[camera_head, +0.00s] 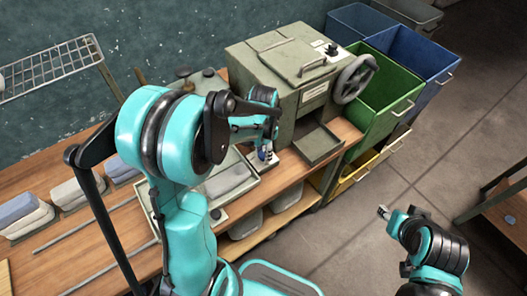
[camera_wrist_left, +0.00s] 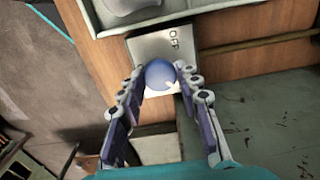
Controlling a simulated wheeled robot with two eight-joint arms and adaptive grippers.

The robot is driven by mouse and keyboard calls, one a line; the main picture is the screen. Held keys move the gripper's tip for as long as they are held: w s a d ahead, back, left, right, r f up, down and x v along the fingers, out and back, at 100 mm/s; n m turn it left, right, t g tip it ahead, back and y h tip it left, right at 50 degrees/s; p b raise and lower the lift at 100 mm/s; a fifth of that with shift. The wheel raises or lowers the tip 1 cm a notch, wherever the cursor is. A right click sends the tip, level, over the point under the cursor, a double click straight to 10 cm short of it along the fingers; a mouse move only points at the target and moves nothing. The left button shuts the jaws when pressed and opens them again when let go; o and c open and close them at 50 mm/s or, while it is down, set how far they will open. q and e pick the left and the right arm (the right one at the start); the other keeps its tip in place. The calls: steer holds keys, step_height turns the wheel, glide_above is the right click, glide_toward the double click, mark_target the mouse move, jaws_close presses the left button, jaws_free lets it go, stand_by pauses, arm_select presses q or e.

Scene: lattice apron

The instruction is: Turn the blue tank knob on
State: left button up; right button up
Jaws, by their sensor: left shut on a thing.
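The blue tank knob (camera_wrist_left: 158,74) is round and sits in front of a grey metal plate (camera_wrist_left: 150,47) with small dark lettering. My left gripper (camera_wrist_left: 160,80) has its two fingers on either side of the knob and is shut on it. In the head view the left gripper (camera_head: 266,152) points down beside the grey-green machine, with a bit of the blue knob (camera_head: 262,156) showing between the fingers. The knob's exact turn angle cannot be told. My right gripper (camera_head: 384,212) is over the floor at the right, away from the knob; its finger opening is too small to judge.
The grey-green machine (camera_head: 290,62) with a handwheel (camera_head: 355,79) stands right behind the left gripper. A tray (camera_head: 236,201) lies on the wooden bench (camera_head: 110,236). Green (camera_head: 385,100) and blue (camera_head: 420,62) bins stand to the right. The floor there is clear.

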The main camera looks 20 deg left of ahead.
mark_target(263, 155)
stand_by(0.4)
arm_select(q)
steer(key=o, duration=1.2)
steer(key=shift+c, duration=0.2)
step_height(263, 155, up, 12)
